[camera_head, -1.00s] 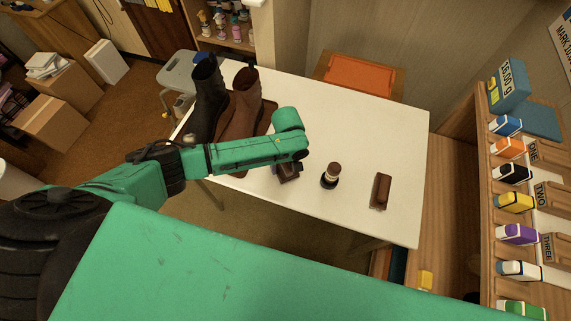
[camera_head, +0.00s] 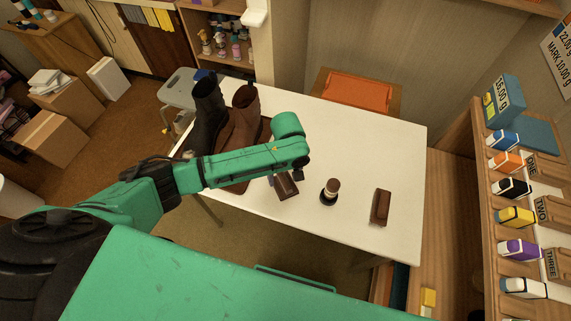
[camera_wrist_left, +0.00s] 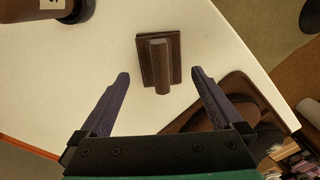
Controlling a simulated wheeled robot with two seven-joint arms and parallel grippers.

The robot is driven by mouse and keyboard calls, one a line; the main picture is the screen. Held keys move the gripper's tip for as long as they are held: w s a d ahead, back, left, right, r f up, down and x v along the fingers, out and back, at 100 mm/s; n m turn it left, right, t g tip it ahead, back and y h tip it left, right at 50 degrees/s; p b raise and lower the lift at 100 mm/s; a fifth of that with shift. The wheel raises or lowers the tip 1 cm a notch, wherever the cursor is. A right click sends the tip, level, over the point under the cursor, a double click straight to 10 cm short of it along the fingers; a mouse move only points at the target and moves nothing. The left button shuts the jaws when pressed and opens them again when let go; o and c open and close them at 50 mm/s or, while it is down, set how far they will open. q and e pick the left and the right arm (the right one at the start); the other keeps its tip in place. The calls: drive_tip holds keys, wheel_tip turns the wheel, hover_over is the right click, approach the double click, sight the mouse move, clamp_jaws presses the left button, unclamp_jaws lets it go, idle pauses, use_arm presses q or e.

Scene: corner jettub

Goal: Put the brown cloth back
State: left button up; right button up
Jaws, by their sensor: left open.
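I cannot pick out a clear brown cloth. A small brown block with a raised handle-like bar (camera_head: 286,187) lies on the white table (camera_head: 372,128) under my left arm. It also shows in the left wrist view (camera_wrist_left: 146,63). My left gripper (camera_wrist_left: 160,74) is open, with the block ahead of and between its fingertips; no grip on it shows. In the head view the forearm hides most of the gripper. A second brown block (camera_head: 381,206) lies to the right. My right gripper is not in view.
A dark-capped bottle (camera_head: 330,192) stands between the two blocks. A black boot (camera_head: 207,112) and a brown boot (camera_head: 242,125) stand on a brown tray at the table's left. A shelf of coloured boxes (camera_head: 515,187) is at the right. The table's far right is clear.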

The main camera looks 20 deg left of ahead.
sight(286, 180)
use_arm(q)
wheel_tip(286, 180, up, 7)
drive_tip(key=shift+r, duration=0.2)
idle(0.4)
